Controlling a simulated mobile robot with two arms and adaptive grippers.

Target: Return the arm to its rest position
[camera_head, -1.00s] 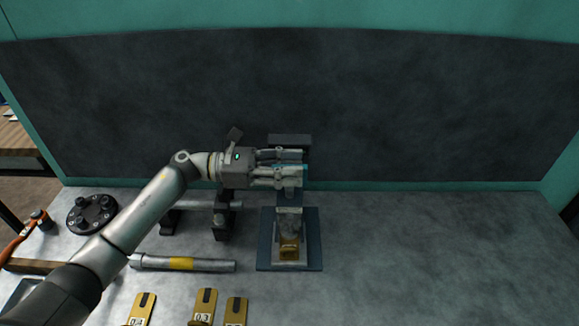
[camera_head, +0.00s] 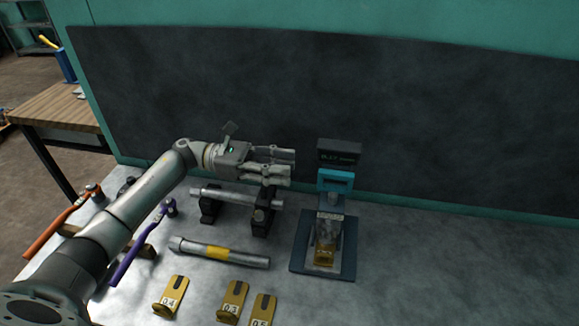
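My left arm (camera_head: 145,198) comes in from the lower left and reaches right over the workbench. My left gripper (camera_head: 291,168) points right, its two fingers apart with nothing seen between them. It is above the right end of a metal bar on black supports (camera_head: 215,193). A gauge stand (camera_head: 336,180) with a teal head and dark display is to the right of the fingertips, apart from them. A brass piece (camera_head: 325,254) sits on its blue base. My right gripper is not in view.
A metal bolt with a yellow band (camera_head: 218,253) lies in front of the supports. Brass tags (camera_head: 232,302) lie at the front edge. Purple-handled (camera_head: 140,250) and orange-handled (camera_head: 55,230) tools lie at left. The bench's right side is clear; a dark panel (camera_head: 330,110) stands behind.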

